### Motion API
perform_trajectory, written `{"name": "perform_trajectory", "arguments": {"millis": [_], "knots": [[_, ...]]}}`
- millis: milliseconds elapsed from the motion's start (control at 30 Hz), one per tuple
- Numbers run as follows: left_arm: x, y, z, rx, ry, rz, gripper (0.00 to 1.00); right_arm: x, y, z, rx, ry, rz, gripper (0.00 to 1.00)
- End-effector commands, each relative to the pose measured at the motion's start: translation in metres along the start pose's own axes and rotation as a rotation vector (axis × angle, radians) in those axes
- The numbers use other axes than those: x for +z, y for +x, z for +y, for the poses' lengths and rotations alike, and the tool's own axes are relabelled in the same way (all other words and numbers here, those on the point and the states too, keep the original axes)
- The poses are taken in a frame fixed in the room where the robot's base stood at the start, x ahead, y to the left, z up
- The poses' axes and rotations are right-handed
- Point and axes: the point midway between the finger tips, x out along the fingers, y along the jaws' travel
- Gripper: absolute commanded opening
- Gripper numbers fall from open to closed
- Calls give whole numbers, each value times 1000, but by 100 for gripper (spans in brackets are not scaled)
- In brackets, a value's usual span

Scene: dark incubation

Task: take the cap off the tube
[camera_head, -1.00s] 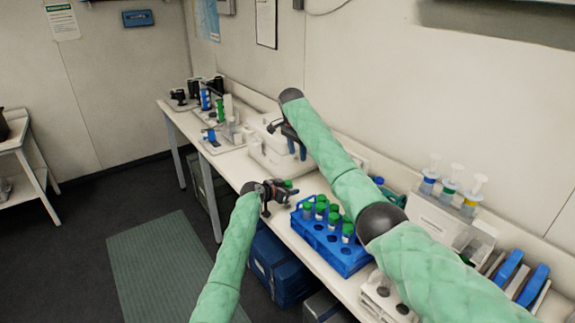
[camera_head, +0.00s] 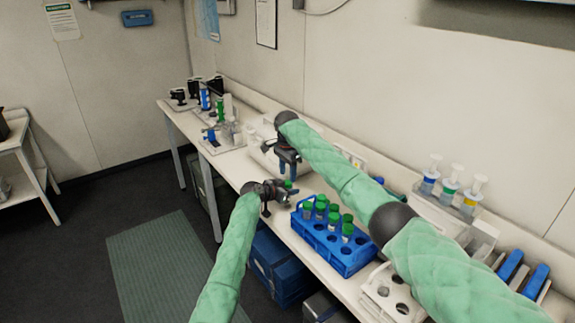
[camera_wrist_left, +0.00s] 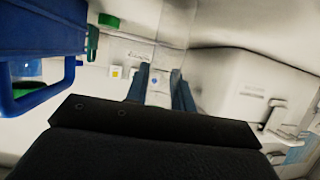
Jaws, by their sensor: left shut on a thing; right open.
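My left gripper (camera_head: 284,192) is shut on a clear tube with a green cap (camera_head: 288,184), held over the bench's front edge left of the blue rack. In the left wrist view the clear tube (camera_wrist_left: 158,80) stands out between the two dark blue fingers; its cap is not clearly seen there. My right gripper (camera_head: 288,164) points down, open and empty, just above the green cap and apart from it. The right arm hides part of the bench behind.
The blue rack (camera_head: 323,246) holds several green-capped tubes right beside my left gripper; it also shows in the left wrist view (camera_wrist_left: 45,38). A white holder (camera_head: 385,293) stands at the near right. Bottles and pipettes stand at the bench's far end.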

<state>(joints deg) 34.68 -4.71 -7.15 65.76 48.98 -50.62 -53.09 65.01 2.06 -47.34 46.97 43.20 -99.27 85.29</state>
Motion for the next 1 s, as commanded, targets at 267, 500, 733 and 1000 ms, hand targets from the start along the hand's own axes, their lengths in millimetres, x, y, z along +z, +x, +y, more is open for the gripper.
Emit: {"name": "perform_trajectory", "arguments": {"millis": [267,500,733,1000], "knots": [[0,0,0,0,0,0,0,0,30,0,0,0,-1,48],[0,0,0,0,0,0,0,0,37,0,0,-1,0,48],[0,0,0,0,0,0,0,0,36,0,0,-1,0,36],[0,0,0,0,0,0,0,0,36,0,-1,-1,0,3]]}}
